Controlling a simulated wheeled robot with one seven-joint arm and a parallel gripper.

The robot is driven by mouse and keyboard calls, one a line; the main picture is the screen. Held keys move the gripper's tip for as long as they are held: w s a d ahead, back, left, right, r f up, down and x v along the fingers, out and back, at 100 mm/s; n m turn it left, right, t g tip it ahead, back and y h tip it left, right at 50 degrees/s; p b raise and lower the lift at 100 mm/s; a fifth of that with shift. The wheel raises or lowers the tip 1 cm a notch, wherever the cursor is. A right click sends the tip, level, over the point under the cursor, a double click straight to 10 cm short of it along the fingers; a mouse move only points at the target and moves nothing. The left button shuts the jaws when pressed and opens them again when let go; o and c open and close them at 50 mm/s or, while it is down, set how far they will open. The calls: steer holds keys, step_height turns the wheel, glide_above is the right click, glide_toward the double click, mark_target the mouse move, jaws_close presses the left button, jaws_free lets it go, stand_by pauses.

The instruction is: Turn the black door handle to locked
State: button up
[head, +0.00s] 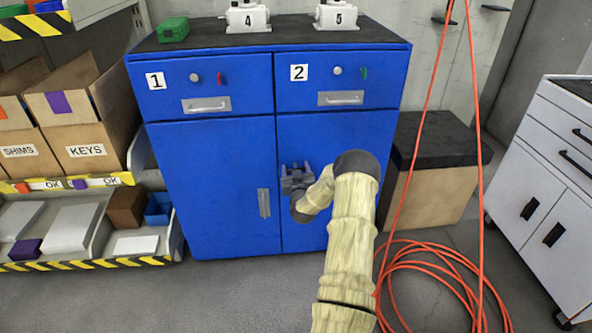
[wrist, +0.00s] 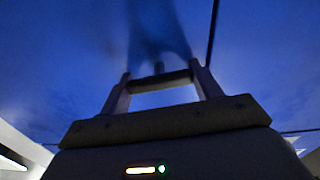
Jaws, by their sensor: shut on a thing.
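The blue cabinet (head: 215,190) has two lower doors. My gripper (head: 295,168) is at the right-hand door, beside the seam between the doors. In the head view, the gripper covers the spot where this door's handle would be. In the wrist view, my gripper (wrist: 160,76) has its two fingers on either side of a short dark bar, which looks like the black door handle (wrist: 160,79). The fingers are shut on it, against the blue door face. The wrist view is dark and blurred, so the handle's exact angle is hard to tell.
A grey upright handle (head: 264,203) is on the left door. Drawers 1 and 2 above have pull handles and red and green levers. An orange hose (head: 440,262) coils on the floor at right, near a box (head: 430,180). Shelves with bins stand at left, a white cabinet at right.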

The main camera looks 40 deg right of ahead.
steer(key=n, duration=0.4)
steer(key=shift+w+a, duration=0.15)
steer(key=n+b, duration=0.1)
steer(key=n, duration=0.3)
steer(key=shift+n, duration=0.4)
steer(key=n+b, duration=0.1)
steer(key=n, duration=0.2)
steer(key=shift+a+f+n, duration=0.1)
steer(key=shift+f+n, duration=0.05)
steer(key=shift+n, duration=0.15)
steer(key=n+b, duration=0.1)
steer(key=n, duration=0.3)
steer(key=o, duration=1)
steer(key=p+v, duration=0.3)
steer(key=v, duration=1.4)
steer(key=shift+s, duration=0.25)
